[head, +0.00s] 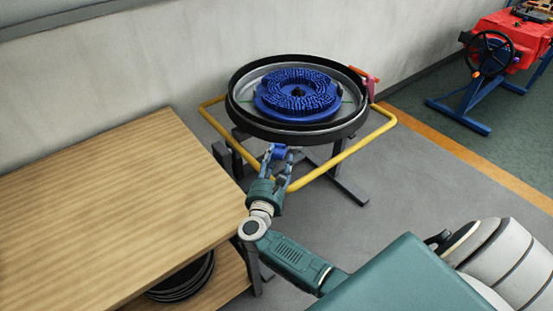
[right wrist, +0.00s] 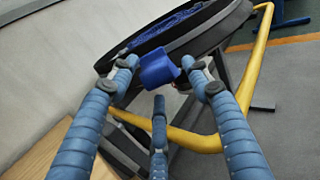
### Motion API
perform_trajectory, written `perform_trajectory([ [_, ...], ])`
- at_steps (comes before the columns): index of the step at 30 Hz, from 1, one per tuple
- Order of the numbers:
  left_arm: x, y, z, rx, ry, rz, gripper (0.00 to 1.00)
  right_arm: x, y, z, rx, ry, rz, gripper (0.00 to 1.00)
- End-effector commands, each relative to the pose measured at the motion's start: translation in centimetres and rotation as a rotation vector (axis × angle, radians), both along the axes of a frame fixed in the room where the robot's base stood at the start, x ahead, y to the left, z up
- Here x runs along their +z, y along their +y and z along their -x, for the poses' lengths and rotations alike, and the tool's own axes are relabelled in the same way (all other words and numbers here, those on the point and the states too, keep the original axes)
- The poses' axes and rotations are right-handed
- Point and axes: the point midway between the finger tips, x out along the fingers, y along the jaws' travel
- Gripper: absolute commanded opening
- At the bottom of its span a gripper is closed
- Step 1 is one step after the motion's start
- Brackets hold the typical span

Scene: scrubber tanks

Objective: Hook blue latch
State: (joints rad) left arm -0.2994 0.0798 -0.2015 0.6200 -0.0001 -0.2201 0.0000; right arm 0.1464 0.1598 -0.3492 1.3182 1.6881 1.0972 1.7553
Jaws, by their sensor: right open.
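The blue latch (head: 275,151) is a small blue piece at the near side of the round black-rimmed tank (head: 262,130). It also shows in the right wrist view (right wrist: 158,68), just below the dark rim. My right gripper (head: 281,160) is at the latch, with its blue ribbed fingers pointing at it. In the right wrist view, the open fingers of the gripper (right wrist: 163,78) stand on both sides of the latch, with a third finger below. I cannot tell whether they touch it. My left gripper is not in view.
A blue round brush (head: 298,92) lies in the tank. A yellow tube frame (head: 341,158) surrounds the tank's stand. A wooden table (head: 110,210) fills the left. An orange-red latch (head: 364,75) sits at the tank's right. A red machine (head: 508,38) stands farther right.

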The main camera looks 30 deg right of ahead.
Motion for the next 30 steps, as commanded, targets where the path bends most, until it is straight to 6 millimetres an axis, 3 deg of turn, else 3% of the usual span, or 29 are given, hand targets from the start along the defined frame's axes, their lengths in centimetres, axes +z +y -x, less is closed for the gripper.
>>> perform_trajectory([
  [5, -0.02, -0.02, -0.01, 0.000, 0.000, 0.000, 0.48, 0.00, 0.03, -0.01, 0.001, 0.000, 0.000, 0.48],
  [12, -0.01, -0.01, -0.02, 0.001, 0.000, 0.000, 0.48, -0.01, 0.05, 0.01, 0.000, 0.000, 0.000, 0.03],
  [13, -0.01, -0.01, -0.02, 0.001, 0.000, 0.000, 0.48, -0.01, 0.04, 0.01, 0.000, 0.000, 0.000, 0.00],
  [30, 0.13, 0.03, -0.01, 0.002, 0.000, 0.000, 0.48, 0.58, -0.15, -0.13, -0.001, -0.002, 0.002, 0.00],
])
